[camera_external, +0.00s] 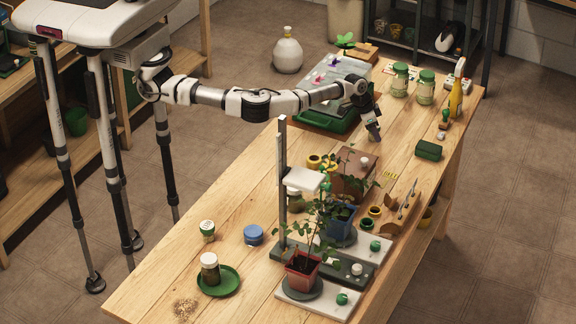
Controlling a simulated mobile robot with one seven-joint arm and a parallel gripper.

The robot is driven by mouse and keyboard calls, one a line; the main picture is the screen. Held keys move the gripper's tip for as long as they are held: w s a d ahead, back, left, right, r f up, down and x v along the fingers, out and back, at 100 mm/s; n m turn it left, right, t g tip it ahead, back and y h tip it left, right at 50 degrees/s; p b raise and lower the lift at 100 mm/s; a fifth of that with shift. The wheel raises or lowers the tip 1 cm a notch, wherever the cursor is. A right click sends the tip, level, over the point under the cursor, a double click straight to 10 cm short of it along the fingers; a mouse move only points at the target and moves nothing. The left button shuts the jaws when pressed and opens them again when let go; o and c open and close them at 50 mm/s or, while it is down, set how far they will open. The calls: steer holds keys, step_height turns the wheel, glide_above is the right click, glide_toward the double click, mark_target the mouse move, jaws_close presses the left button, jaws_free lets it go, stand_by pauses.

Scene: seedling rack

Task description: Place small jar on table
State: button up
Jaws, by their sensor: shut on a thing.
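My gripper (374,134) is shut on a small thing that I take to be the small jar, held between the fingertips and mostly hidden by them. The gripper points down above the wooden table (232,190), near the middle of its far half. It is in front of the green-edged tray and beyond the brown box. I cannot tell how far the held thing is above the tabletop.
Potted plants stand on a rack with a grey post (282,180). A brown box (357,165) and a dark green box (429,150) are near my gripper. Green-lidded jars (400,80) stand at the back. A green tray (330,124) lies left.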

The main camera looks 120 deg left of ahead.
steer(key=shift+f, duration=0.2)
steer(key=o, duration=1)
steer(key=shift+r, duration=0.1)
steer(key=b+v, duration=0.2)
steer(key=v, duration=1)
